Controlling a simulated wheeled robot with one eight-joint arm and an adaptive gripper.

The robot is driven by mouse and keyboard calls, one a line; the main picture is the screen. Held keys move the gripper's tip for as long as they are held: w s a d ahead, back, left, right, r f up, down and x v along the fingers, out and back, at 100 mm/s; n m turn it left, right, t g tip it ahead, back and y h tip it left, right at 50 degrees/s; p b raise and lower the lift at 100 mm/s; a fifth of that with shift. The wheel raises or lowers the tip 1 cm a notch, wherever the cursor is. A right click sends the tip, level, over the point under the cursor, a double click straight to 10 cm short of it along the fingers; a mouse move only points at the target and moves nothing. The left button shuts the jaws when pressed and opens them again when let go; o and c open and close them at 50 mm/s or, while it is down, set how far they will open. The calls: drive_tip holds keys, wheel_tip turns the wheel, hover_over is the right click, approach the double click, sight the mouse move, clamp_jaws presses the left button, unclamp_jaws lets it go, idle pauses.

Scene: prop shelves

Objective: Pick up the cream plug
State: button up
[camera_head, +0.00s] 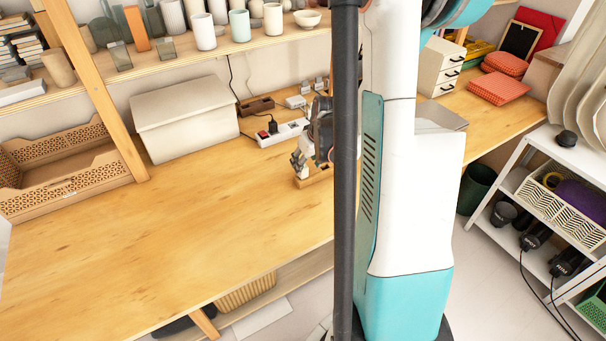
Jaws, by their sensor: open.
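My gripper (299,163) is small in view, low over the wooden table and just in front of a white power strip (289,132). Its fingers look apart, and I see nothing held between them. It is at the left end of a small wooden tray (316,179), partly covering it. I cannot pick out the cream plug for certain; it may be hidden by my gripper or arm. A small pale item (296,101) lies behind the power strip, too small to identify. A black plug (272,126) sits in the strip.
A white lidded box (185,120) stands left of the strip, and a wooden crate (60,170) at far left. A brown wooden holder (256,107) is behind the strip. The table's front left is clear. A shelf with cups (240,26) runs above.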

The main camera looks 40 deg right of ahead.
sight(303, 172)
drive_tip(key=b+x, duration=0.1)
drive_tip(key=x, duration=0.1)
drive_tip(key=b+x, duration=0.1)
drive_tip(key=x, duration=0.2)
drive_tip(key=shift+w+d, duration=0.1)
drive_tip(key=shift+w, duration=0.2)
drive_tip(key=shift+r, duration=0.1)
drive_tip(key=c, duration=1.1)
